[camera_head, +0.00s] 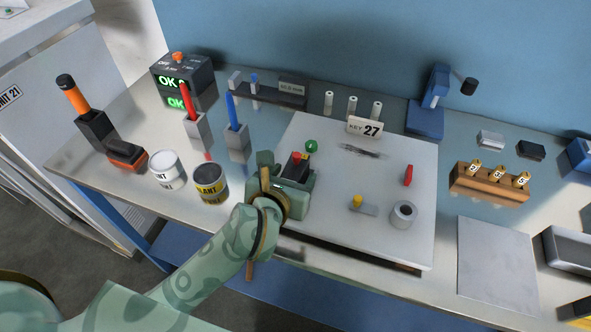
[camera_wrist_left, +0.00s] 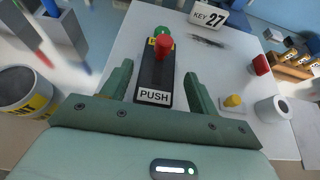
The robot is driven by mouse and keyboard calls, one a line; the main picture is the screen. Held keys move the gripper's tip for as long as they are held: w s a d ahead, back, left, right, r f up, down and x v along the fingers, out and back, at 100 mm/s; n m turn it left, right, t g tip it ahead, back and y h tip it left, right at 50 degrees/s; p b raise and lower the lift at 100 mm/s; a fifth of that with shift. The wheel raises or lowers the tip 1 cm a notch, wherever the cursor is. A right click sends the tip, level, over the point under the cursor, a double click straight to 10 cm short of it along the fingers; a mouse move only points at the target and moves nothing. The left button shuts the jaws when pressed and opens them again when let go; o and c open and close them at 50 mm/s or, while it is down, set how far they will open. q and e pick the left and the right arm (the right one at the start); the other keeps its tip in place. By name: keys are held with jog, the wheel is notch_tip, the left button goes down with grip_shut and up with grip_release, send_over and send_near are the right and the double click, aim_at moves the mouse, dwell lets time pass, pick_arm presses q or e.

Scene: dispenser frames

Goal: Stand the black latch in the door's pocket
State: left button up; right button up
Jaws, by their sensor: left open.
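A black block with a white PUSH plate and a red knob, which looks like the black latch (camera_wrist_left: 146,76), is between my left gripper's fingers in the wrist view. It also shows as a dark piece in the head view (camera_head: 292,168). My left gripper (camera_head: 287,173) is open around it, with a gap visible beside the right finger in the wrist view. The pale flat panel that looks like the door (camera_head: 385,215) lies on the bench. A green knob (camera_head: 311,146) stands just behind the block. I cannot make out the pocket. My right gripper is not in view.
On the panel are a KEY 27 sign (camera_head: 364,127), a red piece (camera_head: 408,175), a yellow-knobbed piece (camera_head: 358,203) and a grey ring (camera_head: 403,214). Two paint cans (camera_head: 167,170) (camera_head: 210,184) stand left of my gripper. The panel's middle is mostly clear.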

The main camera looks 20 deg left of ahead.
pick_arm(q)
jog(key=p+v, duration=0.1)
jog(key=v, duration=0.8)
jog(key=shift+s+r, duration=0.2)
jog(key=shift+s, duration=0.1)
dwell(1.1)
dwell(0.6)
